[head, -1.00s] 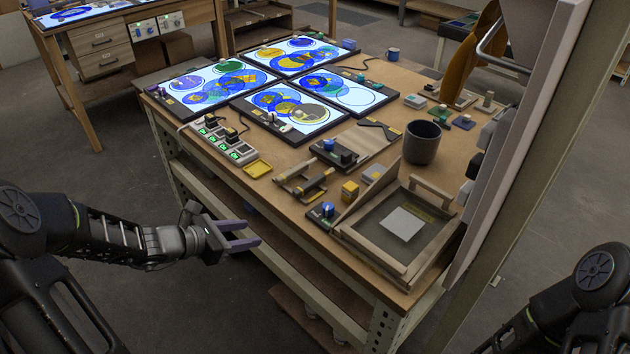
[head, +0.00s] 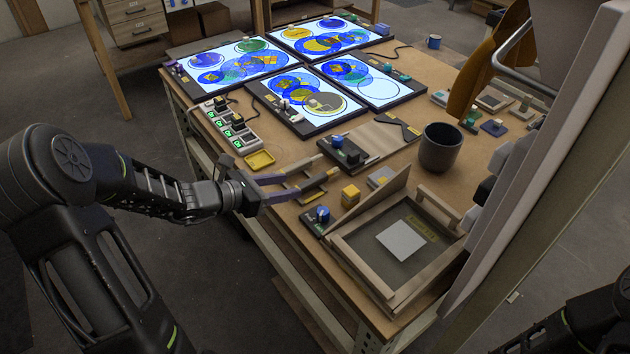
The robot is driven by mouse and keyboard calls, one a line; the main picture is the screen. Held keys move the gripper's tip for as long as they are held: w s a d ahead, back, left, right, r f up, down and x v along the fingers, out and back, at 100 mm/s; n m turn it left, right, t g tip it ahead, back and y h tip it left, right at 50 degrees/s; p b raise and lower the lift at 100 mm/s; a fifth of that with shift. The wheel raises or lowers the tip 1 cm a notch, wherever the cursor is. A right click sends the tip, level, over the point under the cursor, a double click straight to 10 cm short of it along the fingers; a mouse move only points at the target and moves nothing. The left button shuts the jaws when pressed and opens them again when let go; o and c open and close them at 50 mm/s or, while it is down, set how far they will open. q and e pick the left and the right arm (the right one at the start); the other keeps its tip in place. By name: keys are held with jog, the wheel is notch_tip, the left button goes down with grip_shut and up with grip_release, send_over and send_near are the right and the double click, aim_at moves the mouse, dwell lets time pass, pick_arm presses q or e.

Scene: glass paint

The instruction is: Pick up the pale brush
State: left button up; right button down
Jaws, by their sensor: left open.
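Two brushes lie on a small wooden rest (head: 292,184) near the table's front left edge in the head view. The one that looks paler (head: 304,163) is on the far side; a darker one (head: 316,184) lies nearer. My left gripper (head: 291,185) is open, its two purple fingers pointing right at the left end of the rest. The fingers overlap the rest and the brush ends in the picture, so I cannot tell whether they touch. Nothing shows held between them. My right gripper is out of view; only part of my right arm shows at lower right.
A yellow tray (head: 260,160) and a switch strip (head: 229,128) lie behind the gripper. A yellow block (head: 350,196), a blue-knobbed unit (head: 321,215) and a wooden frame (head: 427,225) stand to the right. A dark cup (head: 440,150) stands farther back.

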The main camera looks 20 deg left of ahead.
aim_at(309, 182)
pick_arm(q)
jog(key=shift+x, duration=1.4)
jog(key=shift+p+x, duration=0.75)
jog(key=shift+x, duration=1.85)
grip_shut()
